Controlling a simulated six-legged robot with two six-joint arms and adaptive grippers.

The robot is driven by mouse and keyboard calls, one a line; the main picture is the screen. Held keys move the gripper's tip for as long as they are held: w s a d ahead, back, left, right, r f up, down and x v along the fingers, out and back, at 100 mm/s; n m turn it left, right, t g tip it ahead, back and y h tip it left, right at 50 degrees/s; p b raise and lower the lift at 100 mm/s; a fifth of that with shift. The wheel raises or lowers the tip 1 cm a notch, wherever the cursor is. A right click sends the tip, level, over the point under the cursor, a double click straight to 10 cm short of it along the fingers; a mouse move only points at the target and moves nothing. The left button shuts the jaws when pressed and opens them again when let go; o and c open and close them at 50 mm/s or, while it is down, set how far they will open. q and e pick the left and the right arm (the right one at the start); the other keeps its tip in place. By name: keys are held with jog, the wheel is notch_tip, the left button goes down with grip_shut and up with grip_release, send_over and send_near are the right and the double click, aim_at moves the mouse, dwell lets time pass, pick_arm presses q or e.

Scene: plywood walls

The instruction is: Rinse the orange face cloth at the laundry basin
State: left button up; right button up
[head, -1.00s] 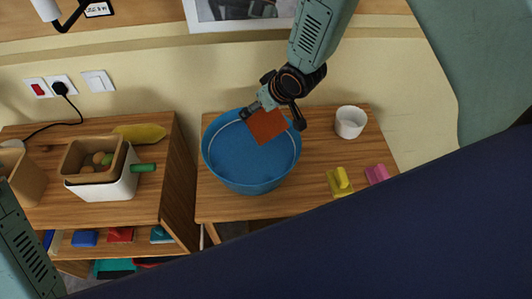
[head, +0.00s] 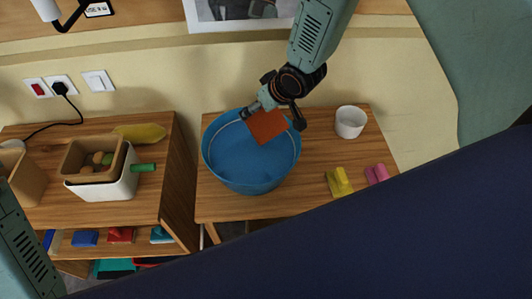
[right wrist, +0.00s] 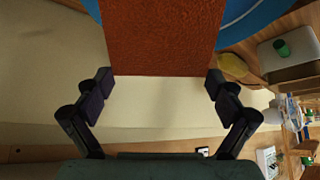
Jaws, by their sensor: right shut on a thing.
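The orange face cloth (head: 267,126) hangs flat and square from my right gripper (head: 273,116), over the far part of the blue basin (head: 238,165). In the right wrist view the cloth (right wrist: 160,38) spans the space between the fingers of my right gripper (right wrist: 160,85), which is shut on it. The basin's blue rim shows behind the cloth there. I cannot tell how far the cloth's lower edge is from the basin's bottom, or whether there is water. My left gripper is out of view; only part of my left arm shows at lower left.
A white cup (head: 350,122) stands right of the basin on the wooden table (head: 285,205). A yellow block (head: 339,183) and a pink block (head: 377,174) lie at front right. Left, a shelf unit holds a white bin (head: 108,188) and a yellow item (head: 140,133).

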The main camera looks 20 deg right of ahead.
dwell(0.4)
notch_tip(320, 180, up, 2)
jog(key=shift+r+p, duration=0.1)
jog(key=shift+p, duration=1.05)
jog(key=shift+r+p, duration=0.4)
jog(key=shift+r, duration=0.55)
jog(key=shift+f, duration=0.1)
